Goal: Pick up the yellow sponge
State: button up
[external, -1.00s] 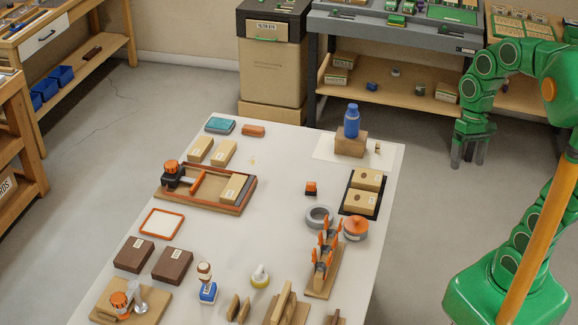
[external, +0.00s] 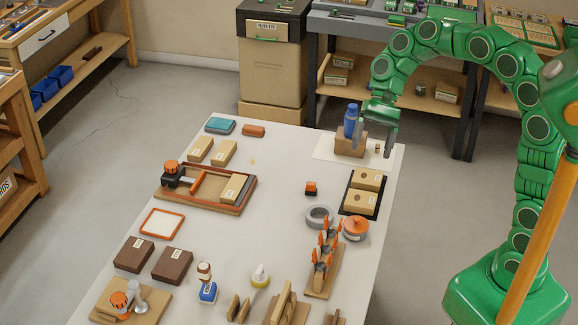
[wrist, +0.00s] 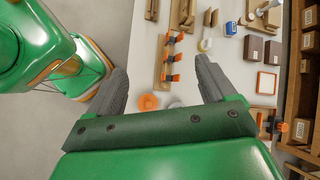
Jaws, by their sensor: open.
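I cannot make out a clear yellow sponge in either view. Tan blocks (external: 224,153) lie at the back left of the white table (external: 275,205), and a small faint yellow patch (external: 252,162) lies beside them; I cannot tell what it is. My gripper (external: 375,142) is open and empty, pointing down above the table's back right corner. It appears close to a blue bottle (external: 351,120) on a wooden block (external: 343,145) and partly overlaps them in the external view. In the wrist view, the gripper's fingers (wrist: 160,66) are wide apart with nothing between them.
An orange-rimmed tray (external: 228,207) lies at the left. A black tray with tan boxes (external: 366,203), a grey ring (external: 319,216) and an orange-clip rack (external: 320,275) line the right side. The table's middle is mostly clear.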

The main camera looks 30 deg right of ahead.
aim_at(260, 275)
jog(key=w+a+f+m+g+y, duration=0.1)
jog(key=w+a+m, duration=0.15)
jog(key=a, duration=0.65)
jog(key=w+a+f+m+g+y, duration=0.1)
jog(key=w+a+f+g+y, duration=0.15)
jog(key=a, duration=0.65)
jog(key=w+a+f+m+g, duration=0.1)
jog(key=w+a, duration=0.3)
jog(key=a, duration=0.4)
jog(key=shift+y, duration=0.25)
jog(key=f, duration=3.1)
jog(key=shift+s+a, duration=0.3)
jog(key=shift+r+x, duration=0.15)
jog(key=shift+x, duration=1.8)
jog(key=shift+r+x, duration=0.15)
jog(key=shift+x, duration=1.75)
jog(key=shift+a, duration=0.1)
jog(key=c, duration=1.1)
jog(key=shift+o, duration=0.2)
